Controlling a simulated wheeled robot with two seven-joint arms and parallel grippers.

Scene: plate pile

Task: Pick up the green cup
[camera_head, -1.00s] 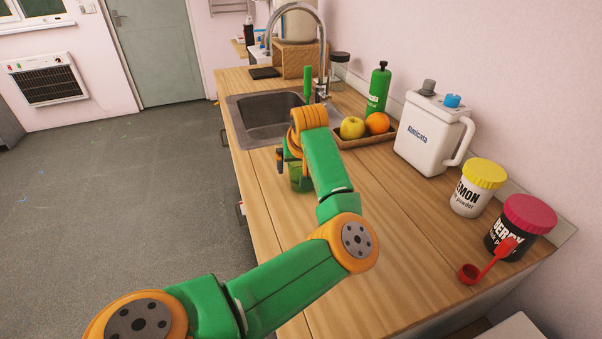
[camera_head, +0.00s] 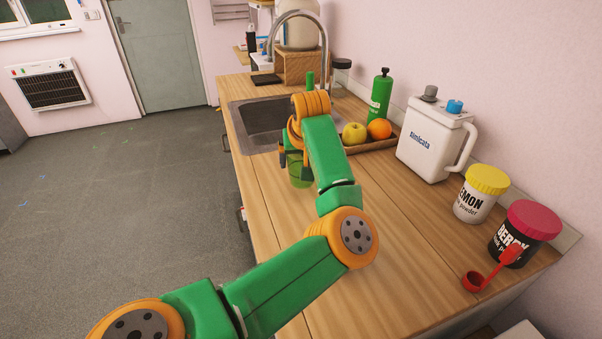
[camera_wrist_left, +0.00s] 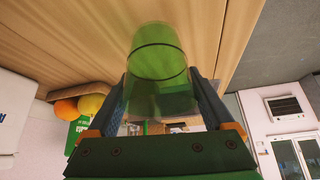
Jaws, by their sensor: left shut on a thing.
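The translucent green cup (camera_head: 300,172) is over the wooden counter, just in front of the sink, partly hidden by my left arm in the head view. In the left wrist view, the green cup (camera_wrist_left: 158,60) fills the space between the two fingers. My left gripper (camera_head: 294,152) is shut on it, with one finger (camera_wrist_left: 116,104) on each side. The cup appears slightly above the counter, but the gap under it is hard to judge. My right gripper is not in view.
The sink (camera_head: 256,118) with its tall tap lies beyond the cup. The front counter is clear.

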